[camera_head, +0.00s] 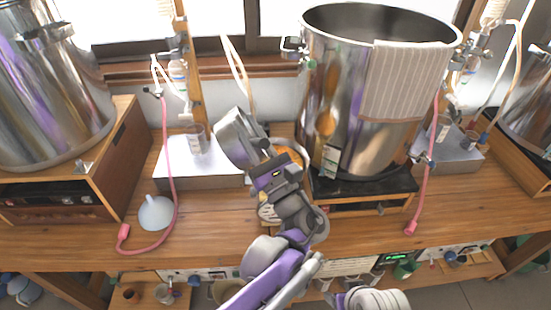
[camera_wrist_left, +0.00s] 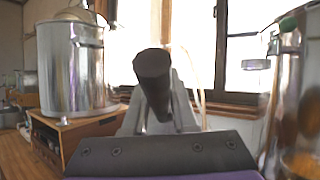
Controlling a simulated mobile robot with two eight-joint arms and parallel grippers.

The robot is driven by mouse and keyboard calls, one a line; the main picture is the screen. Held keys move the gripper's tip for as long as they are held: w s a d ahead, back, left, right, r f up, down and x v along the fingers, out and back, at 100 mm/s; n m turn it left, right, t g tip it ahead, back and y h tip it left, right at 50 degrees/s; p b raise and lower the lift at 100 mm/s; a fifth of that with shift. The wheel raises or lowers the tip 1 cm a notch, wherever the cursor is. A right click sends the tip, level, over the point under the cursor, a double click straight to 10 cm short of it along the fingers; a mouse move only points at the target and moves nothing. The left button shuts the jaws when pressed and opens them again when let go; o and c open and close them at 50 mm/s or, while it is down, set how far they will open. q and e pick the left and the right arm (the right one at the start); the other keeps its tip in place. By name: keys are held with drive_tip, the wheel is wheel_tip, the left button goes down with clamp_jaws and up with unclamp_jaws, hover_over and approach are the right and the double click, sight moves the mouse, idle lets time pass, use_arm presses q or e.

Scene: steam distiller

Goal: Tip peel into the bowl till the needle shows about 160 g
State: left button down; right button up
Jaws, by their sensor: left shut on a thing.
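My left gripper (camera_head: 262,160) is shut on the dark handle (camera_wrist_left: 153,80) of a grey metal scoop (camera_head: 236,138). The scoop is raised and tilted, up and left of the gripper in the head view. Its inside and any peel in it cannot be made out. Orange peel (camera_head: 293,157) shows just behind the gripper, seemingly in the bowl, whose outline is mostly hidden by my arm. A pale dial face (camera_head: 267,213) shows below the gripper, partly covered; its needle cannot be read.
A large steel pot (camera_head: 345,110) with a striped cloth (camera_head: 408,80) stands close on the right. A white platform (camera_head: 180,172) with a small cup (camera_head: 196,137), a pink hose (camera_head: 172,200) and a funnel (camera_head: 156,213) are left. The bench front (camera_head: 210,240) is mostly clear.

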use_arm(q)
drive_tip(key=shift+w+d+f+m+t+h+b, duration=0.2)
drive_tip(key=shift+d+m+t+h+b, duration=0.15)
drive_tip(key=shift+d+m, duration=0.25)
idle(0.7)
drive_tip(key=shift+s+a+f+n+g+y+p, duration=0.3)
drive_tip(key=shift+s+a+n+g+y+p, duration=0.8)
drive_tip(key=shift+a+n, duration=1.6)
drive_tip(key=shift+s+a+f+n+g+y+p, duration=0.45)
drive_tip(key=shift+a+n+g+p, duration=0.9)
drive_tip(key=shift+a+n+g, duration=1.2)
drive_tip(key=s+a+f+n+g+h+b, duration=0.1)
drive_tip(key=a+f+n+b, duration=0.1)
drive_tip(key=a+f+n, duration=0.3)
wheel_tip(320, 180, down, 5)
drive_tip(key=shift+s+a+r+n, duration=0.2)
drive_tip(key=shift+a+n, duration=0.15)
drive_tip(key=shift+n, duration=0.2)
